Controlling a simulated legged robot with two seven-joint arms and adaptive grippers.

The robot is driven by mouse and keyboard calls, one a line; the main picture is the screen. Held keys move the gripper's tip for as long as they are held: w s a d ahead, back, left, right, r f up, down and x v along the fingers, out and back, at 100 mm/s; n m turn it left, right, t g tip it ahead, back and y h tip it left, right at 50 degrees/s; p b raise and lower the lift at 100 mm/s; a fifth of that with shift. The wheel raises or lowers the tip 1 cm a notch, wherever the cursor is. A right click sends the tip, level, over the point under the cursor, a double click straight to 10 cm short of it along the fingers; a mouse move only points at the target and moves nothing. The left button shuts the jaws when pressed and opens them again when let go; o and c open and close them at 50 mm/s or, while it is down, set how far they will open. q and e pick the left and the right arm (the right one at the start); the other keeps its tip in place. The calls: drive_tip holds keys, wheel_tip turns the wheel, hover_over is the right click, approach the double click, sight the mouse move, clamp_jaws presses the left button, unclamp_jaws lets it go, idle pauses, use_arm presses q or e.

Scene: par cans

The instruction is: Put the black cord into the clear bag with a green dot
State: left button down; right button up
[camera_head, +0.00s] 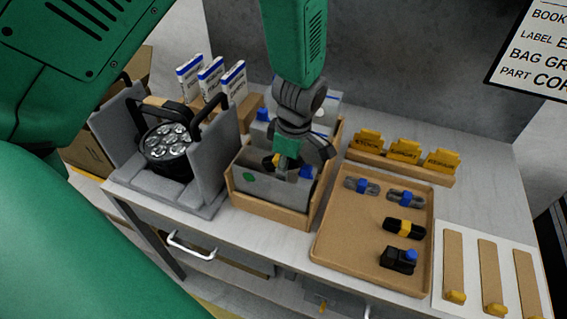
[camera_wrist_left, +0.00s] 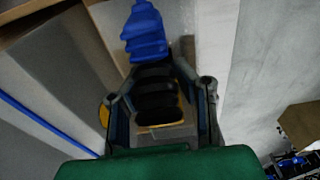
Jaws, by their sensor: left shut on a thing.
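My left gripper (camera_head: 291,165) points down into the front of a wooden box (camera_head: 272,207). It is shut on a black cord (camera_wrist_left: 155,85) with a blue end (camera_wrist_left: 145,30); the blue end also shows below the fingers in the head view (camera_head: 306,172). A bit of yellow shows beside the fingers. The clear bag with a green dot (camera_head: 248,177) stands at the front of the box, and the gripper is at its opening. The fingers hide part of the cord, and I cannot tell how deep it sits. My right gripper is not in view.
A brown tray (camera_head: 352,240) on the right holds several bundled cords and black parts. Yellow-tabbed cards (camera_head: 403,152) stand behind it. A par can (camera_head: 168,148) sits in a grey foam cradle (camera_head: 207,168) on the left, with white boxes (camera_head: 211,77) behind. More bags stand behind the front one.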

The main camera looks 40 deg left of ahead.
use_arm(q)
drive_tip(key=shift+d, duration=0.4)
drive_tip(key=c, duration=1.2)
unclamp_jaws()
drive_tip(key=shift+r, duration=0.1)
drive_tip(key=shift+a, duration=0.55)
drive_tip(key=c, duration=0.4)
drive_tip(key=shift+d, duration=0.3)
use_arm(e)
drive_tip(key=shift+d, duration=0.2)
use_arm(q)
drive_tip(key=shift+d, duration=0.1)
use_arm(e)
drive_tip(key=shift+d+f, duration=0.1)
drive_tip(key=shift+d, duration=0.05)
use_arm(q)
drive_tip(key=shift+a, duration=0.2)
